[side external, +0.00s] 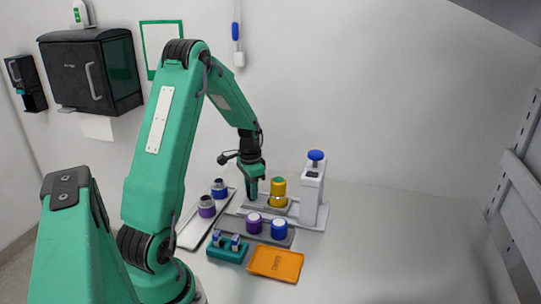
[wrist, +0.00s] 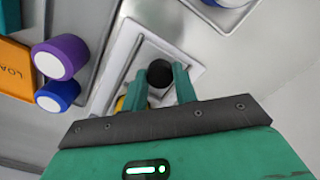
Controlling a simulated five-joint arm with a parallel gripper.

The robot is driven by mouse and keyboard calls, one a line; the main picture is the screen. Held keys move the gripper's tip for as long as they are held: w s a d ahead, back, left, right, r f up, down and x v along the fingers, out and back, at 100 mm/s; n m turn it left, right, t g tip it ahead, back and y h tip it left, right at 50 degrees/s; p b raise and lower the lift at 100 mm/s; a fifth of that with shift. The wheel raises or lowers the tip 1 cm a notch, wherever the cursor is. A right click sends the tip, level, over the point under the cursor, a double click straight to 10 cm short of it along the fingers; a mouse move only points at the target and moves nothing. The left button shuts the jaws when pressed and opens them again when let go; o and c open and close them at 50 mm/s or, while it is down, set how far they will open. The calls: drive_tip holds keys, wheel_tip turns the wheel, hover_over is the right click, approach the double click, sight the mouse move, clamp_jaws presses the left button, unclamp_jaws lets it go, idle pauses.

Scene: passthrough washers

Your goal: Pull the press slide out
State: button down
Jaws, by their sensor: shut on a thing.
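The press (side external: 313,190) is a white upright block with a blue knob on top, standing on a light base at the right of the work area. A yellow cylinder with a green top (side external: 278,190) stands at its left, on the press slide's light plate (side external: 256,206). My gripper (side external: 252,193) points down at the left end of this plate. In the wrist view its green fingers (wrist: 161,84) are shut on a round black knob (wrist: 159,70) over the white slide plate (wrist: 127,44). The yellow cylinder is mostly hidden there behind a finger.
A grey tray (side external: 226,233) with purple and blue white-topped pieces lies in front of the press. A pale tray (side external: 190,233) with two more pieces is left. A teal holder (side external: 227,252) and an orange tray (side external: 276,264) lie nearer. The table at right is clear.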

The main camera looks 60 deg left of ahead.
drive_tip(key=shift+s+a, duration=0.3)
drive_tip(key=shift+a, duration=0.1)
drive_tip(key=c, duration=1.1)
unclamp_jaws()
drive_tip(key=shift+r, duration=0.15)
drive_tip(key=shift+r, duration=3.8)
